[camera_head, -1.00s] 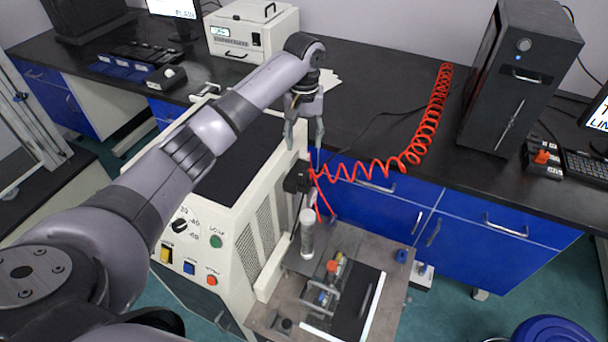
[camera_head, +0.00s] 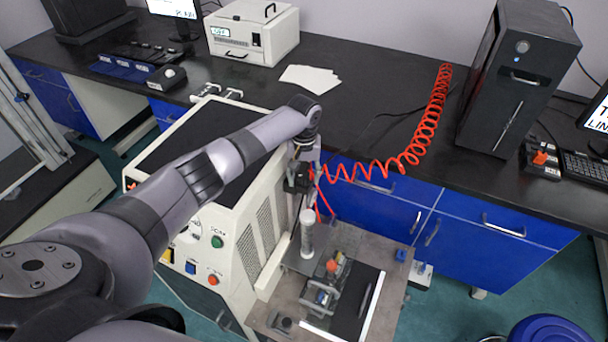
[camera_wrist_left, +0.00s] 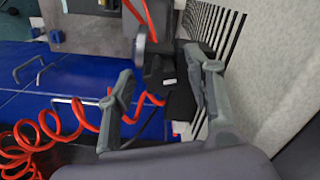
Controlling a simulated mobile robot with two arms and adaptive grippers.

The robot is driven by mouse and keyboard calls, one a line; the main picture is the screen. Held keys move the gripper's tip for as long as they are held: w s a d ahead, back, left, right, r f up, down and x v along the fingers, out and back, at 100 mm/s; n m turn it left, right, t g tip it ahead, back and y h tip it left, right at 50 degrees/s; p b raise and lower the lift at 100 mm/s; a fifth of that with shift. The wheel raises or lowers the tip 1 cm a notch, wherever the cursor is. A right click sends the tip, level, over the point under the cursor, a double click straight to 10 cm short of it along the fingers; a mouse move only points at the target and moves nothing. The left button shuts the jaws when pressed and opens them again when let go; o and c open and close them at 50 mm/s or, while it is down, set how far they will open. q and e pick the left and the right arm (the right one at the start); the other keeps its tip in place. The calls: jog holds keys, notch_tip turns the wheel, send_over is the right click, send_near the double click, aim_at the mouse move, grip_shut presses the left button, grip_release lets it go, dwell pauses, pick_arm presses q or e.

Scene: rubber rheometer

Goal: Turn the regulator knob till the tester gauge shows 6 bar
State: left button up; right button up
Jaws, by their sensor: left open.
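The black regulator (camera_head: 294,183) is on the right side of the cream tester (camera_head: 262,235), where the red hose joins it. My left gripper (camera_head: 305,168) points down at the regulator, partly covering it. No gauge reading is legible. My right gripper is out of view.
A coiled red hose (camera_head: 413,150) runs from the regulator over the black bench (camera_head: 385,95). A metal platform (camera_head: 385,300) with a clamp and a grey cylinder (camera_head: 307,235) stands below. Blue cabinets (camera_head: 465,250) are behind it. A black computer tower (camera_head: 520,80) stands on the bench.

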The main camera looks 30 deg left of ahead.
pick_arm(q)
jog(key=shift+c, duration=0.2)
grip_shut()
jog(key=shift+r+m+p, duration=0.15)
jog(key=shift+m+p, duration=0.25)
jog(key=shift+p, duration=0.1)
jog(key=shift+m+p, duration=0.4)
jog(key=shift+m, duration=0.2)
jog(key=shift+o, duration=0.2)
grip_release()
